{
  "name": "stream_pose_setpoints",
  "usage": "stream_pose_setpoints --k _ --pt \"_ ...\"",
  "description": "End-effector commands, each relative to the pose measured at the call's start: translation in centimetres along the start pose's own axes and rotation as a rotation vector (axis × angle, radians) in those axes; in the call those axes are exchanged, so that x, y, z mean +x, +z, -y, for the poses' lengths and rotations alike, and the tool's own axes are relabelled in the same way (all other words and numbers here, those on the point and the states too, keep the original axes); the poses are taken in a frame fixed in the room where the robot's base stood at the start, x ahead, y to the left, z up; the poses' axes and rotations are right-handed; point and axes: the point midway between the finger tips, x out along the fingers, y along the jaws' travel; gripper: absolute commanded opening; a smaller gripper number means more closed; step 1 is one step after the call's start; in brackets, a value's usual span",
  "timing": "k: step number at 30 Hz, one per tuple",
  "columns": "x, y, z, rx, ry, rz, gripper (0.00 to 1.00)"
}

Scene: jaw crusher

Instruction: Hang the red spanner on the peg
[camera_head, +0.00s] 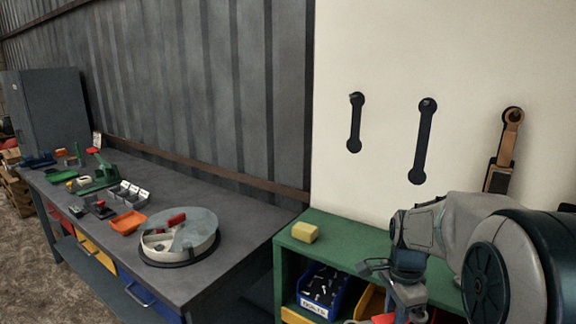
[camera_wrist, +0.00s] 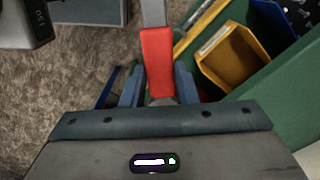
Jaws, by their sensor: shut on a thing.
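The red spanner (camera_wrist: 158,62) shows in the wrist view, with a red grip and a grey metal shaft running out of the top of the picture. My gripper (camera_wrist: 158,86) is shut on its red grip, one finger on each side. In the head view only a bit of red (camera_head: 383,319) shows at the bottom edge below my wrist; the spanner's ends are hidden. On the pale board, two black spanner outlines, a left one (camera_head: 355,125) and a middle one (camera_head: 422,145), each have a small peg at the top and are bare. A brown-orange tool (camera_head: 510,135) hangs over a third outline at right.
A green shelf unit (camera_head: 342,234) stands below the board, with a yellow block (camera_head: 305,232) on top and a blue bolt bin (camera_head: 320,290) inside. A yellow bin (camera_wrist: 232,50) is close right of the spanner. A grey workbench (camera_head: 185,283) with a round tray stands left.

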Motion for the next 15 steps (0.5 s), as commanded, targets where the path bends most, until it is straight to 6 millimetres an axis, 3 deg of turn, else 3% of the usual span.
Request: stream_pose_setpoints --k 15 --pt "16.2 5.4 4.9 -1.073 0.004 0.006 0.0"
